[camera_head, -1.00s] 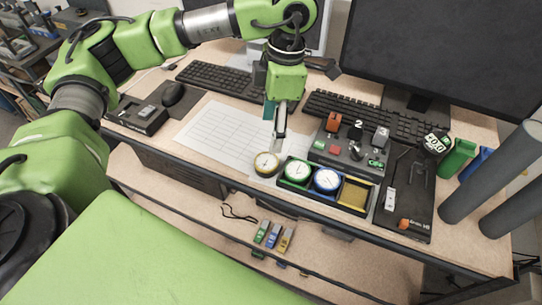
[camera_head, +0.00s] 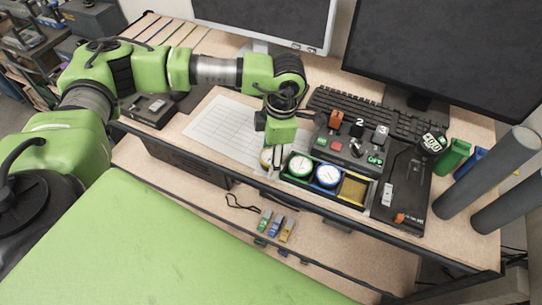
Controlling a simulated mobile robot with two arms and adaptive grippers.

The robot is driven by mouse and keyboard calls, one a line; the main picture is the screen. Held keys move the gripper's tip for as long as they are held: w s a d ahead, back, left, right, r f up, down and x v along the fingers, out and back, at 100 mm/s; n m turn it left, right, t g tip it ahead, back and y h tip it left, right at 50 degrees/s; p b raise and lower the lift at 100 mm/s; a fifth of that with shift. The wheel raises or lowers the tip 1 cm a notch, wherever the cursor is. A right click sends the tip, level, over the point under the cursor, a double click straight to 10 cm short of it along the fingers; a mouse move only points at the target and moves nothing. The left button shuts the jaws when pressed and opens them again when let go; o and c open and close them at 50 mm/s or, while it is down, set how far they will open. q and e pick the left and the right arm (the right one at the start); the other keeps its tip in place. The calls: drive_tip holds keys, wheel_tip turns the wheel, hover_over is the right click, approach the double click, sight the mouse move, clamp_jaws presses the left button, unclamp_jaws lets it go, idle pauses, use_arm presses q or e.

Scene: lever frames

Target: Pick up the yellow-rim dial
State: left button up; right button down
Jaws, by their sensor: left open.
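The yellow-rim dial (camera_head: 265,157) sits on the desk just left of the dial tray (camera_head: 338,204), partly hidden by my left gripper. My left gripper (camera_head: 273,168) points down over the dial, with its fingers open. I cannot tell whether the fingers touch the dial. In the tray, a green-rim dial (camera_head: 299,165) and a blue-rim dial (camera_head: 328,175) lie in the left and middle compartments. The yellow compartment (camera_head: 354,190) on the right is empty. My right gripper is not in view.
White paper (camera_head: 222,128) lies flat to the left. Small coloured items (camera_head: 275,225) lie on the lower shelf.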

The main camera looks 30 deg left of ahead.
use_arm(q)
drive_tip(key=c, duration=1.3)
drive_tip(key=shift+o, duration=0.2)
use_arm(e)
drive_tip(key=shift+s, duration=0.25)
use_arm(q)
drive_tip(key=shift+r, duration=0.1)
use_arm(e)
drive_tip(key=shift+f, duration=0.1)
